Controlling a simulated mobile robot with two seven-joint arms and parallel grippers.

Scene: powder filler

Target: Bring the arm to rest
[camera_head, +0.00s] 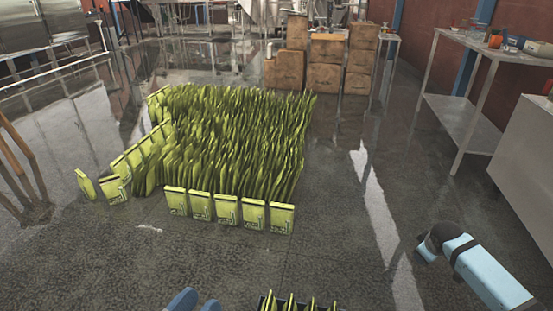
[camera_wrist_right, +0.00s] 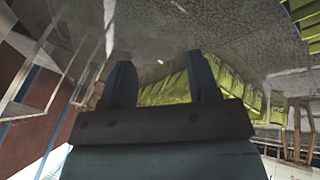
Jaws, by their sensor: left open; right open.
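The tips of my left gripper (camera_head: 197,300) show at the bottom edge of the head view. Its two blue fingers are apart with nothing between them. My right arm (camera_head: 485,270) comes in at the lower right of the head view, light blue with a dark joint, and its gripper cannot be made out there. In the right wrist view, my right gripper (camera_wrist_right: 160,62) has its two dark blue fingers spread apart. No object is held between them. The floor and green packets show beyond the fingers.
Many upright green packets (camera_head: 230,140) stand in rows on the glossy floor. A dark container (camera_head: 263,303) with several packets is at the bottom edge. Cardboard boxes (camera_head: 326,62) are stacked behind. A metal table (camera_head: 465,118) and grey cabinet (camera_head: 530,150) stand right.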

